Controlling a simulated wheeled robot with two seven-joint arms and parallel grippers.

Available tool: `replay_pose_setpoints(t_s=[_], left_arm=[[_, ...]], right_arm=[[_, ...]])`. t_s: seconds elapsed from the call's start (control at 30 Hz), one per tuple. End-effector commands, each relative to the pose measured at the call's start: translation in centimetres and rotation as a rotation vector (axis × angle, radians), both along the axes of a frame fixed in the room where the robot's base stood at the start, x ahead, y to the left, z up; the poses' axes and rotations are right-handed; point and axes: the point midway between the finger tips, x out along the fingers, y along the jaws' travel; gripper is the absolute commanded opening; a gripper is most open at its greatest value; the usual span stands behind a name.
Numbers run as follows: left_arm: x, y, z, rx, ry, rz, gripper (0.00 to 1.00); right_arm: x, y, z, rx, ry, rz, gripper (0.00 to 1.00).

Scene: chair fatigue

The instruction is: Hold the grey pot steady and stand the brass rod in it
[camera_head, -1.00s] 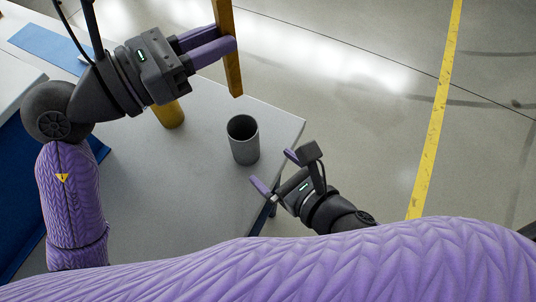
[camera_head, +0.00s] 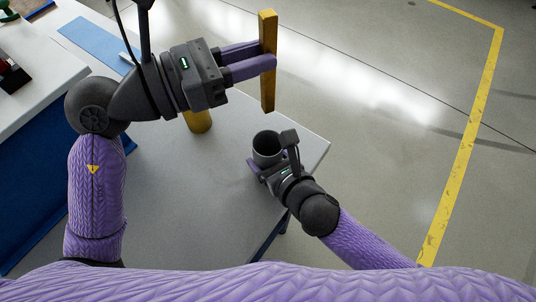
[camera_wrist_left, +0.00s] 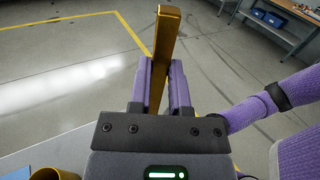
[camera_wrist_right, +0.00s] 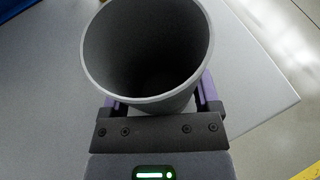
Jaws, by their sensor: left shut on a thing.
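The brass rod (camera_head: 268,95) is a long square bar, held upright in the air, well above the table. My left gripper (camera_head: 272,58) is shut on it; the left wrist view shows the rod (camera_wrist_left: 166,35) between both purple fingers. The grey pot (camera_head: 266,142) stands upright and empty on the table. My right gripper (camera_head: 268,162) is low at the pot's near side. In the right wrist view the pot (camera_wrist_right: 147,101) sits between its fingers, one on each side. The fingers look open around it, and their tips are hidden behind the pot.
A yellow cylinder (camera_head: 198,122) stands on the grey table (camera_head: 185,190), below my left gripper. A blue strip (camera_head: 92,42) lies towards the back left. The table's right corner is just beyond the pot, with open floor past it.

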Motion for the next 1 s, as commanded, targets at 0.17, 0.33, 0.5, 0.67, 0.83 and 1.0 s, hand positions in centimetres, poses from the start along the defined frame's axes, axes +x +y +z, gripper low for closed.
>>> replay_pose_setpoints(t_s=[0.17, 0.33, 0.5, 0.67, 0.83, 1.0], left_arm=[[0.0, 0.0, 0.0, -0.001, -0.001, 0.000, 0.00], [0.0, 0.0, -0.5, -0.001, 0.003, -0.001, 0.00], [0.0, 0.0, -1.7, -0.001, 0.003, 0.000, 0.00], [0.0, 0.0, -2.8, 0.000, 0.003, 0.000, 0.00], [0.0, 0.0, -4.0, -0.001, 0.003, -0.002, 0.00], [0.0, 0.0, -5.2, -0.001, 0.003, 0.000, 0.00]], right_arm=[[0.0, 0.0, 0.0, 0.000, 0.000, 0.000, 0.17], [0.0, 0.0, 0.0, 0.000, 0.000, 0.000, 0.15], [0.0, 0.0, 0.0, 0.000, 0.000, 0.000, 0.15], [0.0, 0.0, 0.0, 0.000, 0.000, 0.000, 0.15], [0.0, 0.0, 0.0, 0.000, 0.000, 0.000, 0.15], [0.0, 0.0, 0.0, 0.000, 0.000, 0.000, 0.15]])
